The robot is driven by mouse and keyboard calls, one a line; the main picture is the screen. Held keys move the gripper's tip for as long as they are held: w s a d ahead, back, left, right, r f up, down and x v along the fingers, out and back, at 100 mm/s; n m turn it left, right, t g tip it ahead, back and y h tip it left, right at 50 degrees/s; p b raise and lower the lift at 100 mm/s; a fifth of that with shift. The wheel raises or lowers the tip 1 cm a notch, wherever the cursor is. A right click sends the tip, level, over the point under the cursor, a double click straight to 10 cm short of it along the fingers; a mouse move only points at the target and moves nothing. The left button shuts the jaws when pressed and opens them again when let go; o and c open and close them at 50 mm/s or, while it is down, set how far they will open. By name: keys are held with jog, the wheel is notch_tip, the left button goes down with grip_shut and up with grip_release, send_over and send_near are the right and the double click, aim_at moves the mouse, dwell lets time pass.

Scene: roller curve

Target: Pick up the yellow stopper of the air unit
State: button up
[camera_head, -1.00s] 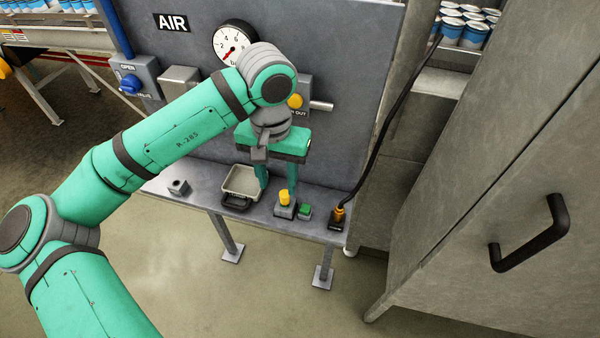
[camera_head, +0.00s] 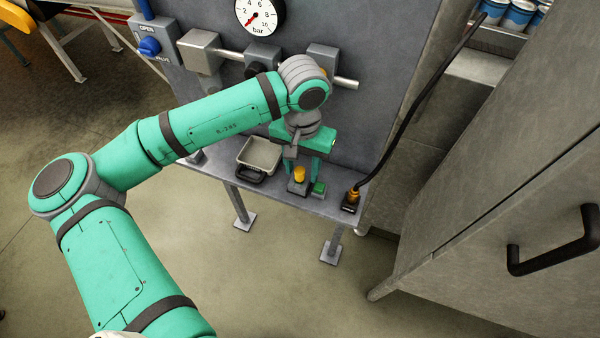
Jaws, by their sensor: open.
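The yellow stopper (camera_head: 299,173) stands upright on a small grey block (camera_head: 297,187) on the shelf of the air unit (camera_head: 345,150). My gripper (camera_head: 304,165) points down just above and around the stopper's spot, with its green fingers apart. One finger shows to the right of the stopper, and the other is partly hidden near its left side. I cannot tell whether the fingers touch it. Nothing appears held.
A grey tray (camera_head: 262,153) sits left of the stopper. A small green block (camera_head: 319,188) stands close on its right. The panel with valve, gauge and pipe rises behind.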

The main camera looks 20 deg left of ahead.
jog(key=shift+a+f, duration=0.25)
jog(key=shift+f, duration=0.3)
jog(key=shift+a+f, duration=0.2)
jog(key=shift+f, duration=0.3)
jog(key=shift+s, duration=0.1)
jog(key=c, duration=0.4)
jog(key=shift+d, duration=0.15)
grip_shut()
jog(key=shift+d, duration=0.1)
jog(key=shift+r, duration=0.15)
jog(key=shift+r, duration=0.5)
jog(key=s+d+r, duration=0.8)
jog(key=s+r, duration=0.2)
jog(key=r, duration=0.1)
jog(key=shift+s+r, duration=0.2)
jog(key=shift+s, duration=0.15)
